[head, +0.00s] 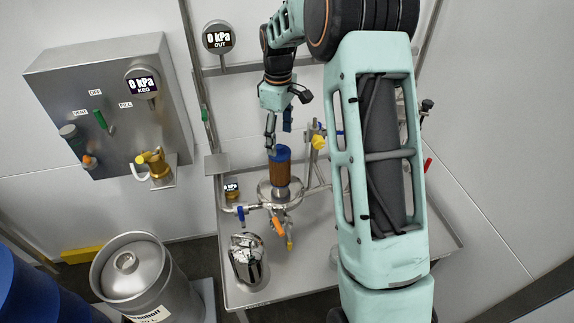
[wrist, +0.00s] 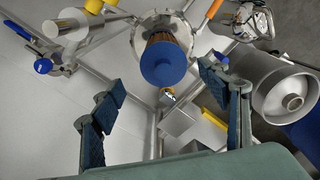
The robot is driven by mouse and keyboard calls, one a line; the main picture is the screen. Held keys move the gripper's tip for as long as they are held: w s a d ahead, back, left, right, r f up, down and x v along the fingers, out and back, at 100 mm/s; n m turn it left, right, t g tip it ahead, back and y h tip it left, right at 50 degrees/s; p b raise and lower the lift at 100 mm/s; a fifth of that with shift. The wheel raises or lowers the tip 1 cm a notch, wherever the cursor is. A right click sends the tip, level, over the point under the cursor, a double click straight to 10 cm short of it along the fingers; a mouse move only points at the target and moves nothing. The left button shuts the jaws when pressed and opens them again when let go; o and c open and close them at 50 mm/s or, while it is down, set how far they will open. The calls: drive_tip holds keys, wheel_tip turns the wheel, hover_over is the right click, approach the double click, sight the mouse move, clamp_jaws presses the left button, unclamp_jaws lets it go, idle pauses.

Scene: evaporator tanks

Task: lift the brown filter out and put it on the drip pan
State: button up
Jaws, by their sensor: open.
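The brown filter (head: 282,173) stands upright in a round steel base, with a blue cap on top; its brown side shows below the cap. In the wrist view the blue cap of the filter (wrist: 163,64) lies between and beyond the fingers. My gripper (head: 279,138) is open and empty just above the filter, its fingers pointing down on either side of the cap's line; the fingers also show in the wrist view (wrist: 160,82). I cannot tell for certain which surface is the drip pan; a small flat steel plate (head: 216,165) sits left of the filter.
Pipes, valves with coloured handles and a small gauge (head: 231,188) crowd the filter base. A steel keg (head: 132,268) and a wall panel (head: 105,105) are at left.

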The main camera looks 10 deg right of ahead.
sight(279, 159)
drive_tip(key=f, duration=0.9)
drive_tip(key=shift+s+a, duration=0.2)
drive_tip(key=shift+c, duration=0.5)
drive_tip(key=c, duration=1.4)
drive_tip(key=shift+c, duration=0.2)
drive_tip(key=shift+r, duration=0.15)
